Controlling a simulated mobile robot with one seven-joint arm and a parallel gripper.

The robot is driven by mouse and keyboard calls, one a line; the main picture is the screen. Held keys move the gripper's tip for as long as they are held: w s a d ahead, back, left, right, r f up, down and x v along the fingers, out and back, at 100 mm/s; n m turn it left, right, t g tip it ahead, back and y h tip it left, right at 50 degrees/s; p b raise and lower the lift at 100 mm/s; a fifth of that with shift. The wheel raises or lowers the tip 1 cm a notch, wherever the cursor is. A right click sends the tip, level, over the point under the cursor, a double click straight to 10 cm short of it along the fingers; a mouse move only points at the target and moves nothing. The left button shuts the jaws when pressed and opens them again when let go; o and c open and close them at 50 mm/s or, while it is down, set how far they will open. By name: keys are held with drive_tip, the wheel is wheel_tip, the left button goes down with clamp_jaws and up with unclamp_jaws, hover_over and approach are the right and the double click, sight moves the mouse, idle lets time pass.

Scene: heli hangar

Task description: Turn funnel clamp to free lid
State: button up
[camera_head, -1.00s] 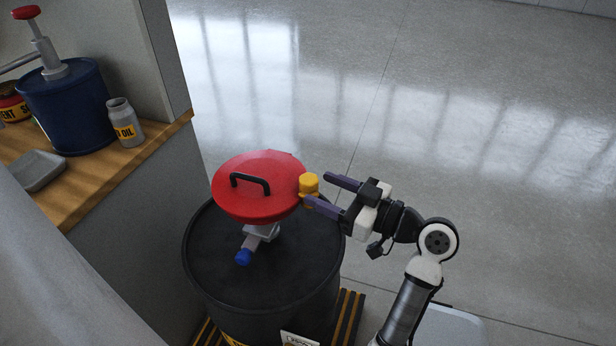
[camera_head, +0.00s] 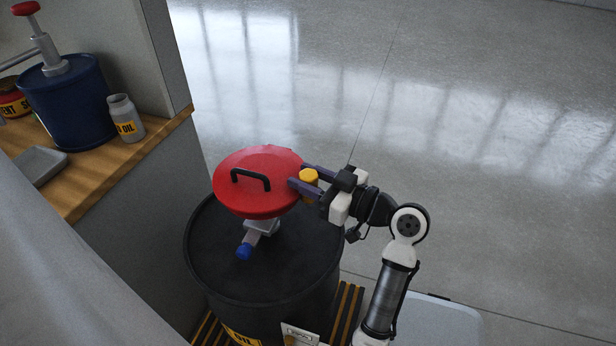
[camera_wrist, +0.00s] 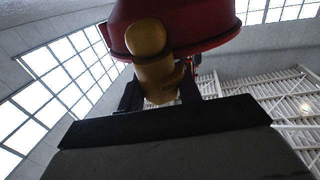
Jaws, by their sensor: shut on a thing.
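The yellow clamp (camera_head: 309,177) sits at the right edge of the red funnel lid (camera_head: 238,198). The lid has a black handle (camera_head: 251,178) and lies on the funnel above a black drum (camera_head: 212,262). My gripper (camera_head: 304,179) is shut on the clamp, one finger on each side of it. In the wrist view the clamp (camera_wrist: 150,62) stands between the fingers, with the red lid (camera_wrist: 205,25) behind and above it. The lower part of the clamp is partly hidden by the gripper.
A grey valve with a blue knob (camera_head: 244,252) sticks out below the funnel. A wooden bench (camera_head: 95,185) on the left carries a blue drum (camera_head: 75,105), an oil bottle (camera_head: 125,118) and a grey tray (camera_head: 40,166).

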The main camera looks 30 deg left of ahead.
drive_tip(key=shift+f+n+g+b, duration=0.1)
drive_tip(key=shift+n+g+b, duration=0.3)
drive_tip(key=shift+g+b, duration=0.35)
drive_tip(key=o, duration=1)
drive_tip(key=shift+c, duration=0.2)
drive_tip(key=w+d+b, duration=0.1)
drive_tip(key=d+b, duration=0.1)
drive_tip(key=d, duration=1.1)
drive_tip(key=shift+w+d, duration=0.25)
drive_tip(key=shift+d, duration=0.15)
